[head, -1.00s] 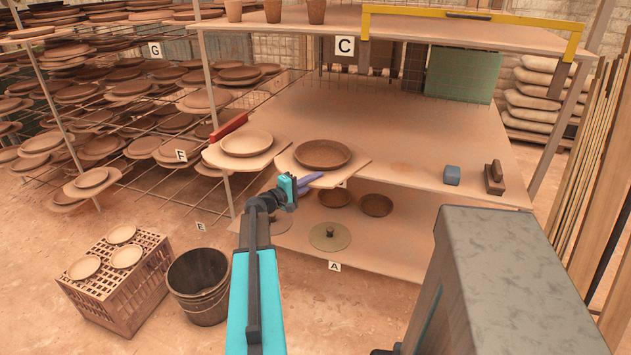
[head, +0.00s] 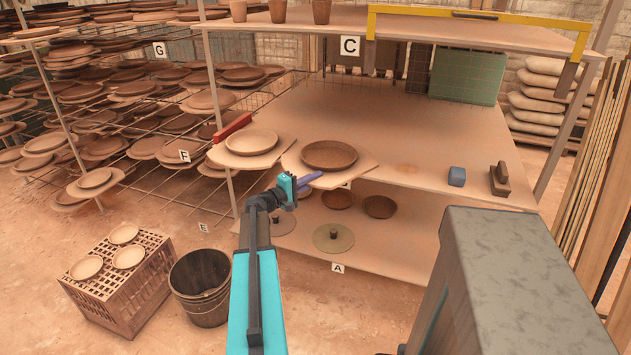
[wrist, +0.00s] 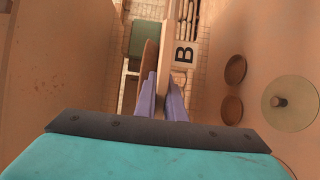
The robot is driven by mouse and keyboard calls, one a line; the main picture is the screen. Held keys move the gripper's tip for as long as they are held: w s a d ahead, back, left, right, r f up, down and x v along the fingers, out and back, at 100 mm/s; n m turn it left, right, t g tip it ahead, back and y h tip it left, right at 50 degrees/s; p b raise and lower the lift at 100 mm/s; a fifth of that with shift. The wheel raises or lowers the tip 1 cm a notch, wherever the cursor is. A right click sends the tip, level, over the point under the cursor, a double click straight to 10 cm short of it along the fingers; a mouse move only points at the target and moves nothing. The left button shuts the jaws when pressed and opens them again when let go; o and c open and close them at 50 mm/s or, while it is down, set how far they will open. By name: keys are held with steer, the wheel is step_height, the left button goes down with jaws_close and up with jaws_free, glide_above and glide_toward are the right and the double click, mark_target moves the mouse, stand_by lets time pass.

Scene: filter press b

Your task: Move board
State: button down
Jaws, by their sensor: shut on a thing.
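The board (head: 366,165), a pale slab, bears a dark brown plate (head: 329,154) and juts over the front edge of the middle shelf. In the wrist view the board shows nearly edge-on (wrist: 166,60), with the brown plate (wrist: 149,62) beside it. My gripper (head: 312,177) is at the board's front corner. Its purple fingers (wrist: 162,92) are shut on the board, one on each face. Whether the board's underside touches the shelf is hidden.
Left of it, another board (head: 222,158) bears a pale plate (head: 251,141). A bucket (head: 200,286) and crate (head: 118,280) stand below left.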

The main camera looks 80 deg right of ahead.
steer(key=shift+w+d+r, duration=0.15)
steer(key=shift+w+d, duration=0.05)
steer(key=shift+w, duration=0.4)
steer(key=shift+w+d+b, duration=0.1)
steer(key=shift+w+b, duration=0.35)
steer(key=shift+w, duration=0.4)
steer(key=c, duration=1.8)
jaws_free()
steer(key=shift+o, duration=0.2)
steer(key=shift+s, duration=0.15)
steer(key=shift+a, duration=0.2)
